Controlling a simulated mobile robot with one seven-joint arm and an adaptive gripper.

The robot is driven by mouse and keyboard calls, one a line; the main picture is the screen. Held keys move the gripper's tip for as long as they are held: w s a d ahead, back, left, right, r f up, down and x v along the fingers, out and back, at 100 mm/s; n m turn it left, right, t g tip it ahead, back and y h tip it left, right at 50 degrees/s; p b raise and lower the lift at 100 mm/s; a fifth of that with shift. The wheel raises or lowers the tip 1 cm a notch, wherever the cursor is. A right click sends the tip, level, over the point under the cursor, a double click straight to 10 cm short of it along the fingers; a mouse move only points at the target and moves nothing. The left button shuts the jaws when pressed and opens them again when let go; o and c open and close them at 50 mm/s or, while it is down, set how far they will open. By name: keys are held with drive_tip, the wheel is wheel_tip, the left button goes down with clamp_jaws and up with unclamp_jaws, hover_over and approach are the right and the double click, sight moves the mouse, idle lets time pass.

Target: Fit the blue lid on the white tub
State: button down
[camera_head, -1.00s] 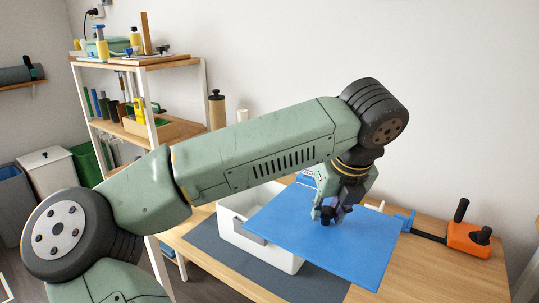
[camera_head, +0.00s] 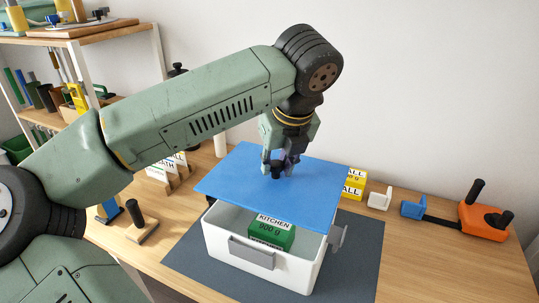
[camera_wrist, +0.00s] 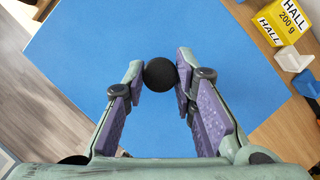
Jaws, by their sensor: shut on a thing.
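The blue lid (camera_head: 245,180) is a flat square sheet with a round black knob (camera_wrist: 160,74) at its middle. My gripper (camera_head: 279,172) is shut on the knob, its purple-padded fingers on either side in the wrist view (camera_wrist: 161,80). The lid is held roughly level over the back part of the white tub (camera_head: 220,246), which stands on a dark mat. The tub's front part is uncovered and shows a green box (camera_head: 268,234) marked KITCHEN 900 g inside. The lid hides the tub's back rim. I cannot tell whether lid and tub touch.
The dark grey mat (camera_head: 352,262) lies on the wooden table (camera_head: 440,270). An orange tool (camera_head: 484,222) with a blue end lies at right. A black-handled item (camera_head: 136,215) stands at left.

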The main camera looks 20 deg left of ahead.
drive_tip(key=shift+w+a, duration=0.3)
drive_tip(key=shift+a, duration=0.2)
drive_tip(key=shift+d+r, duration=0.1)
drive_tip(key=shift+b, duration=0.4)
drive_tip(key=shift+f+b, duration=0.3)
wheel_tip(320, 180, down, 8)
drive_tip(key=b, duration=0.8)
drive_tip(key=shift+r, duration=0.15)
drive_tip(key=shift+f+b, duration=0.8)
drive_tip(key=shift+b, duration=0.35)
idle(0.7)
drive_tip(key=c, duration=1.2)
unclamp_jaws()
drive_tip(key=shift+c, duration=0.2)
drive_tip(key=shift+o, duration=0.4)
